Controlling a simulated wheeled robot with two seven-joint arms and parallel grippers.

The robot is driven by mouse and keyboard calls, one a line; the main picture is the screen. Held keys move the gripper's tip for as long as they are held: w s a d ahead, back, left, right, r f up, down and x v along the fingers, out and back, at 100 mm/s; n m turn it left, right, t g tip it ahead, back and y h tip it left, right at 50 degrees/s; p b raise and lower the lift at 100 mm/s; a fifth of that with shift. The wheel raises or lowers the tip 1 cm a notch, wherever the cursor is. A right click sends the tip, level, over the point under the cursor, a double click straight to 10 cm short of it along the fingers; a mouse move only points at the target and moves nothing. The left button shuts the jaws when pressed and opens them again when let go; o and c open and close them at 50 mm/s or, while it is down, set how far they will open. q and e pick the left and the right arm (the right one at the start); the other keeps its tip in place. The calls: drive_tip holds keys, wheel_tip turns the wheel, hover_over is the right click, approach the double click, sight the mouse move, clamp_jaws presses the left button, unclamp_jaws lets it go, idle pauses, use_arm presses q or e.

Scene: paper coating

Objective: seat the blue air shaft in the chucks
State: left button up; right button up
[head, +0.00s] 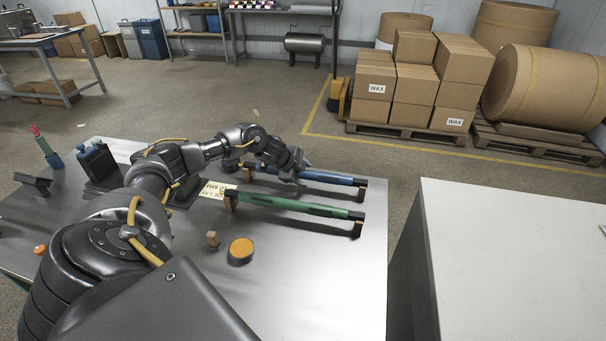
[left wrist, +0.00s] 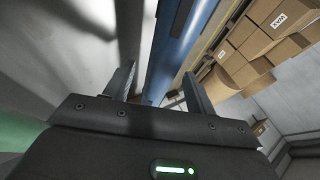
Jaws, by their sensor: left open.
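The blue air shaft (head: 328,177) lies level across small brown supports near the far edge of the metal table, with dark ends. My left gripper (head: 299,176) is over its middle, open. In the left wrist view the blue shaft (left wrist: 182,45) runs between the spread fingers of the left gripper (left wrist: 160,92); I cannot tell whether they touch it. A green shaft (head: 290,206) lies parallel, nearer me, on similar supports. I cannot make out the chucks in these frames. My right gripper is not in view.
A pale cabinet (head: 500,260) stands to the right across a gap. Pallets of wax boxes (head: 412,85) and large rolls stand behind.

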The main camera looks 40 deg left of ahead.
use_arm(q)
drive_tip(key=shift+c, duration=0.3)
clamp_jaws()
drive_tip(key=shift+w, duration=0.1)
drive_tip(key=shift+r, duration=0.1)
